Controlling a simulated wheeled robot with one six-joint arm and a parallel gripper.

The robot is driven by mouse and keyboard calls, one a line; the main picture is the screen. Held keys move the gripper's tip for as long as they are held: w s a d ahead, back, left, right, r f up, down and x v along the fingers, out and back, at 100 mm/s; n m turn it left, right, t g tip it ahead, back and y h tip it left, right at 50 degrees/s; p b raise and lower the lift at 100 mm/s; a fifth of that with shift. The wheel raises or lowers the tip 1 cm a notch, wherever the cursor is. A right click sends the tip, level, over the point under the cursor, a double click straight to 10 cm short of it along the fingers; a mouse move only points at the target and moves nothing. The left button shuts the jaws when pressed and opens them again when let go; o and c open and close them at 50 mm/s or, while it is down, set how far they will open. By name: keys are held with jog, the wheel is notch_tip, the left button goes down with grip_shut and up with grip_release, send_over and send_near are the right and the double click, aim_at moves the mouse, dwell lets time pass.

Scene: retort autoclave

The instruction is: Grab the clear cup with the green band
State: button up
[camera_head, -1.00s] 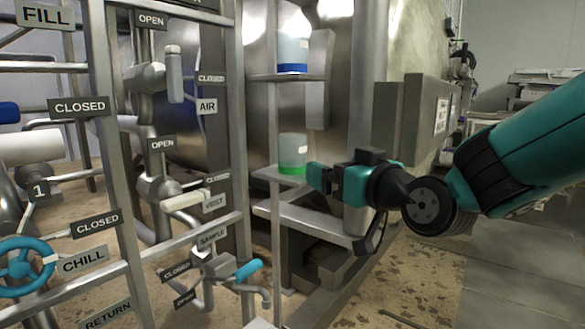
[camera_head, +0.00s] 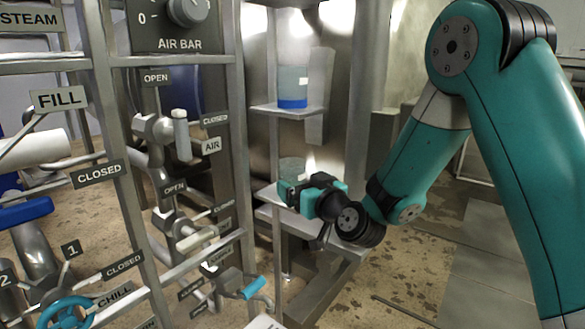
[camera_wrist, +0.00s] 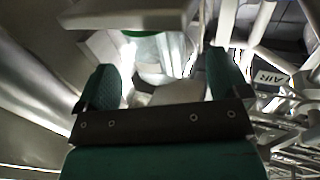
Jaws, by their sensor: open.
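The clear cup with the green band (camera_head: 292,168) stands upright on the lower small shelf. In the head view my gripper covers its lower part and band. My gripper (camera_head: 288,193) is in front of the cup at its lower height. The wrist view sees the scene upside down: the cup (camera_wrist: 158,58) hangs from the shelf at the top, its green band against the shelf edge. The two teal fingers (camera_wrist: 165,82) are spread apart, with the cup showing between them. I cannot tell how deep the cup is between the fingers.
A clear cup with a blue band (camera_head: 292,90) stands on the upper shelf (camera_head: 268,109). The lower shelf (camera_head: 266,196) is close to my gripper. A frame with pipes, valves and labels (camera_head: 180,140) stands to the left. A metal step (camera_head: 318,250) lies below.

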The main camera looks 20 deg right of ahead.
aim_at(299, 180)
jog(key=shift+r+p+x, duration=0.2)
jog(key=shift+p+x, duration=0.95)
jog(key=shift+p, duration=0.3)
jog(key=shift+r+p+x, duration=0.2)
jog(key=shift+p+x, duration=0.9)
jog(key=shift+p, duration=0.3)
jog(key=shift+w+f+p, duration=0.35)
jog(key=shift+w+p, duration=0.2)
jog(key=shift+w, duration=0.05)
jog(key=c, duration=1)
